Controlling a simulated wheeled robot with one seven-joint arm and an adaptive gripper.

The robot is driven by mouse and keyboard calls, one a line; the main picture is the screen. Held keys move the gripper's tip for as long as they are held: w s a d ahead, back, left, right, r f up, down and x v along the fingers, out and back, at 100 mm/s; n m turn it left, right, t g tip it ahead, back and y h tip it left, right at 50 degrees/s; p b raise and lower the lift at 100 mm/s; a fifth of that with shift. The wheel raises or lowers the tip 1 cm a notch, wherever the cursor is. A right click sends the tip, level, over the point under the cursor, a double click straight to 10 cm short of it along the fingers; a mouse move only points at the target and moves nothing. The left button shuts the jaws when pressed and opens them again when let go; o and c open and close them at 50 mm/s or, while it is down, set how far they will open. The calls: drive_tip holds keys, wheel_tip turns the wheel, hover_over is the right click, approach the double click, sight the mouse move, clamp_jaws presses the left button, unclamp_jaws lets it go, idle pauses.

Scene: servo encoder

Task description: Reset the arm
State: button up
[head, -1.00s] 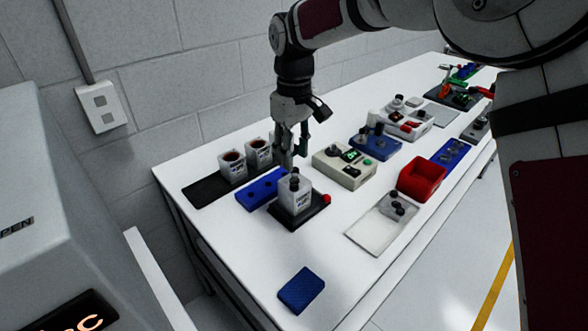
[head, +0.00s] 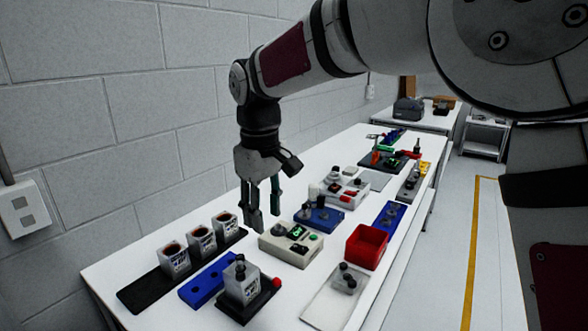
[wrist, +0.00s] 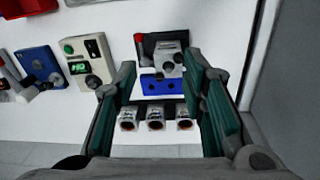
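My gripper (head: 262,212) hangs fingers-down above the table. It is open, and the wrist view shows its two green-padded fingers (wrist: 163,105) apart with nothing held between them. Below it, a grey-white labelled block (head: 241,281) with a dark top sits on a black stand with a red button (head: 277,282). The stand (wrist: 143,46) also shows beyond the fingertips in the wrist view. Three grey-white cups (head: 201,243) stand in a row on a black strip (head: 137,296) by the wall. A blue plate with holes (head: 203,283) lies between strip and stand.
A beige control box (head: 291,246), a blue fixture (head: 321,220), a red bin (head: 366,247) and a pale tray (head: 330,305) crowd the white table. A grey block wall (head: 150,140) runs along its left side. Open floor with a yellow line (head: 471,255) lies right.

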drive_tip(key=s+d+r+m+t, duration=0.1)
drive_tip(key=s+d+r+m, duration=0.2)
drive_tip(key=s+d, duration=0.45)
drive_tip(key=s+d+r+m+t, duration=0.1)
drive_tip(key=s+d+r+m, duration=0.2)
drive_tip(key=d, duration=0.8)
drive_tip(key=s+d+f+m+t, duration=0.1)
drive_tip(key=s+d+f+m, duration=0.1)
drive_tip(key=s+d, duration=0.3)
drive_tip(key=s+d+f+m+t, duration=0.1)
drive_tip(key=s+d, duration=0.3)
drive_tip(key=s, duration=0.5)
drive_tip(key=shift+d+f+m, duration=0.4)
drive_tip(key=shift+f+m, duration=0.4)
